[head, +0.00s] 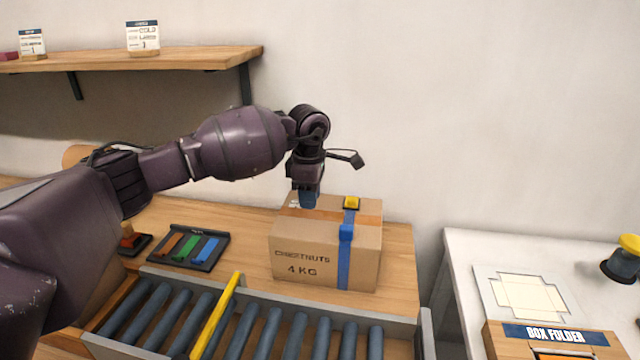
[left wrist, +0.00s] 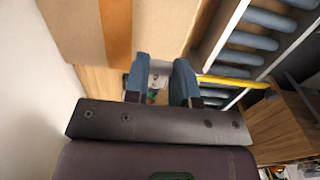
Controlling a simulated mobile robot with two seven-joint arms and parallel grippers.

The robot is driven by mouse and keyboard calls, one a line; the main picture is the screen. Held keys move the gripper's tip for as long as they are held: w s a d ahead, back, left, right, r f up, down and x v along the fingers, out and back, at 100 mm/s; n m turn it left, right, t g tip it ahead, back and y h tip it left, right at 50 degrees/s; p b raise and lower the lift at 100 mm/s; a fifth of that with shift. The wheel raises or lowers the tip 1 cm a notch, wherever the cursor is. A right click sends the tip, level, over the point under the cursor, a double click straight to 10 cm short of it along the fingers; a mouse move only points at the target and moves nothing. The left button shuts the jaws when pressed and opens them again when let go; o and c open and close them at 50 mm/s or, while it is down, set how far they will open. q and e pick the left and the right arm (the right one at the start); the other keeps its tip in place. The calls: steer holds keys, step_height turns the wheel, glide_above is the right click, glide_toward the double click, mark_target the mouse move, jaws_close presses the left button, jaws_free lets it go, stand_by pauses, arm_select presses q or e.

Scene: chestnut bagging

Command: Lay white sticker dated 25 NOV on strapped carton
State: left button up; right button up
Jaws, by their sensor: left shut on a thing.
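The strapped carton (head: 305,248), marked CHESTNUTS 4 KG, stands upright on the wooden bench with a blue strap (head: 344,262) around it and a yellow buckle (head: 351,202) on top. My left gripper (head: 309,204) points down at the left part of the carton's top. A small white patch (head: 294,203), probably the sticker, shows beside its fingertips; its date is unreadable. In the left wrist view, the blue fingers (left wrist: 161,78) have a small pale thing between them, and the carton's top (left wrist: 75,28) with its brown tape fills the upper left. My right gripper is out of view.
A roller conveyor (head: 255,330) with a yellow bar (head: 216,315) runs in front of the carton. A dark tray of coloured strips (head: 187,247) lies left of it. A white table (head: 465,260) with a box folder (head: 555,335) stands at right.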

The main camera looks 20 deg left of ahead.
mark_target(311, 228)
arm_select(q)
steer(key=shift+w, duration=0.15)
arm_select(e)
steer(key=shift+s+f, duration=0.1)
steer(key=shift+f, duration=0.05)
arm_select(q)
steer(key=shift+f, duration=0.55)
steer(key=shift+f+b, duration=0.45)
steer(key=shift+f, duration=0.2)
step_height(311, 228, down, 2)
steer(key=shift+b, duration=0.4)
steer(key=shift+f, duration=0.65)
steer(key=shift+f+b, duration=0.4)
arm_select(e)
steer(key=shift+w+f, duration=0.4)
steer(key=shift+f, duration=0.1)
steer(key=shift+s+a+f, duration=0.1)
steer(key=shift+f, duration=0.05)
arm_select(q)
steer(key=o, duration=1)
steer(key=shift+c, duration=0.2)
